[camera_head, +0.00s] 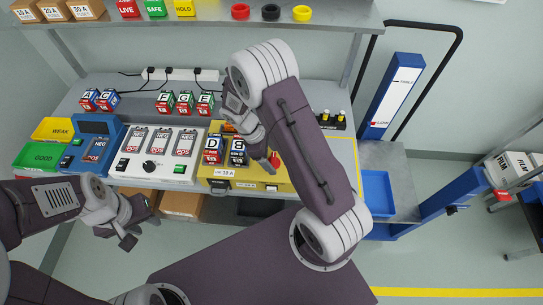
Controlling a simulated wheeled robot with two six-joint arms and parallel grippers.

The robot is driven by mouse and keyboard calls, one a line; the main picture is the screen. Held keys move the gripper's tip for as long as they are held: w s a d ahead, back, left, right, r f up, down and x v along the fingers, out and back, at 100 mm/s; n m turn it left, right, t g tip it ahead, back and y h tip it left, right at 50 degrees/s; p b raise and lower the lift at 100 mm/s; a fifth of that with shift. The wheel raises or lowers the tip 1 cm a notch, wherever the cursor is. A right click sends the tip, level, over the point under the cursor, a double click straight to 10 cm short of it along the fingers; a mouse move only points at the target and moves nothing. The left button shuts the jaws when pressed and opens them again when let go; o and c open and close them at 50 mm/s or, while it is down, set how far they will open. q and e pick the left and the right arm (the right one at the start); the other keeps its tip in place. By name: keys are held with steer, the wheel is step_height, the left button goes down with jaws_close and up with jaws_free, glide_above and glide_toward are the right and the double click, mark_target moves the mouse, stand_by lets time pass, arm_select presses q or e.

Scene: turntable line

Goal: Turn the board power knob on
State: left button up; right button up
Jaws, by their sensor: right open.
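The yellow board (295,178) lies on the bench at centre right, with blocks D (212,150) and B (237,152) upright in it. A small red part (275,159) shows at the board's right side, partly beside my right arm; I cannot tell if it is the power knob or how it is set. My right gripper (257,138) is open above the back of the board, close to block B, and its arm hides part of the board. My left gripper (138,225) looks open and empty, low in front of the bench.
A white charger unit (122,172) with a black dial (149,167) stands left of the board. Blocks A, C, F, G and E stand behind. Yellow and green trays (40,157) are at left. A blue tray (377,208) is at right.

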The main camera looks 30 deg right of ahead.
steer(key=c, duration=1.4)
steer(key=shift+m, duration=0.3)
steer(key=m, duration=0.1)
steer(key=m+g+y+p, duration=0.1)
steer(key=m, duration=0.1)
steer(key=shift+w+d+r+p, duration=0.1)
steer(key=shift+w+r+p, duration=0.05)
steer(key=shift+p, duration=0.15)
steer(key=m, duration=0.2)
steer(key=m+y+p, duration=0.1)
steer(key=m, duration=0.1)
steer(key=shift+d+g+y, duration=0.1)
steer(key=shift+g+y, duration=0.2)
steer(key=shift+g, duration=0.1)
steer(key=m+y, duration=0.1)
steer(key=m, duration=0.2)
steer(key=m+y, duration=0.1)
steer(key=m, duration=0.2)
steer(key=shift+w+d+p, duration=0.1)
steer(key=shift+d+p, duration=0.05)
steer(key=shift+p, duration=0.25)
steer(key=shift+d+m+y, duration=0.1)
steer(key=shift+m+y, duration=0.7)
steer(key=shift+m, duration=1.2)
steer(key=shift+m+t, duration=0.3)
